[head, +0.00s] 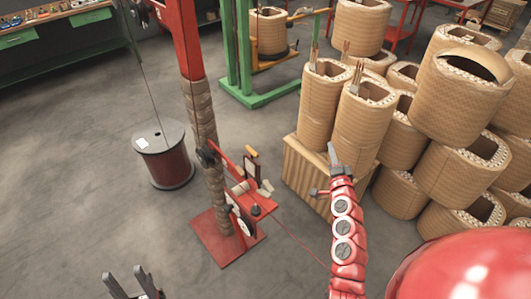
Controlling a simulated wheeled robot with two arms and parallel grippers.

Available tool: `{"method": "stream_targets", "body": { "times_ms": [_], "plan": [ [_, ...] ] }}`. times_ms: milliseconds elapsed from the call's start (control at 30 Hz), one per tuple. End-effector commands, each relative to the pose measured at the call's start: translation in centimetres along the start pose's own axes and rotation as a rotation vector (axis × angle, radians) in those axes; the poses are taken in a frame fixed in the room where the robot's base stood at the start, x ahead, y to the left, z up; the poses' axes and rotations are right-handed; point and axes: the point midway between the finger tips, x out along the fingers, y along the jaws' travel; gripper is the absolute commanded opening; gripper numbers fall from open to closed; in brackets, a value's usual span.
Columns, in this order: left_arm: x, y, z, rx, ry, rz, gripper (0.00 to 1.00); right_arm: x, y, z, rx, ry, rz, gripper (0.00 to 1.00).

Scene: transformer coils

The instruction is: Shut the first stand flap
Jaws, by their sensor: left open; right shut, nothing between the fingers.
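A red stand with a tall post (190,45) rises from a red base plate (213,245), its lower post wrapped in brown material. A red flap-like bar (238,178) juts out from the post toward the lower right, with small tan and dark pieces on and around it. I cannot tell for sure whether it is the flap, or how far it is open. My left gripper (132,283) is open and empty at the bottom edge, apart from the stand. My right gripper (332,152) is shut and empty, right of the stand, in front of the coils.
Wrapped coils (325,100) are piled at the right, some on a wooden block (305,165). A dark red wire spool (165,160) stands left of the post. A green stand (262,95) is behind.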

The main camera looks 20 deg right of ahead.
Motion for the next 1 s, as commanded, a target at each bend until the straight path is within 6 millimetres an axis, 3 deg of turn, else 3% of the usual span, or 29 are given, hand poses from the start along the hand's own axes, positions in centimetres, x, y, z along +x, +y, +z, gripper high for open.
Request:
{"method": "stream_targets", "body": {
  "times_ms": [133, 300, 433, 567, 767, 1000],
  "plan": [
    [-0.8, 0.0, 0.1, 0.000, 0.000, 0.000, 0.50, 0.0, -3.0, 2.4, 0.176, -0.295, -0.042, 0.00],
    [-1.3, 0.1, 0.2, 0.000, 0.000, 0.000, 0.50, -3.7, -7.8, 5.2, 0.250, -0.635, -0.114, 0.00],
    [-1.5, 0.1, 0.3, 0.000, 0.000, 0.000, 0.50, -6.8, -9.8, 6.4, 0.242, -0.808, -0.144, 0.00],
    [-1.5, 0.1, 0.2, 0.000, 0.000, 0.000, 0.50, -8.4, -10.7, 7.0, 0.229, -0.884, -0.157, 0.00],
    [-0.8, 0.0, 0.1, 0.000, 0.000, 0.000, 0.50, -7.4, -11.5, 8.5, 0.230, -0.896, -0.157, 0.00],
    [0.7, 0.0, -0.1, 0.000, 0.000, 0.000, 0.50, -4.2, -12.8, 12.4, 0.231, -0.898, -0.157, 0.00]
  ]
}}
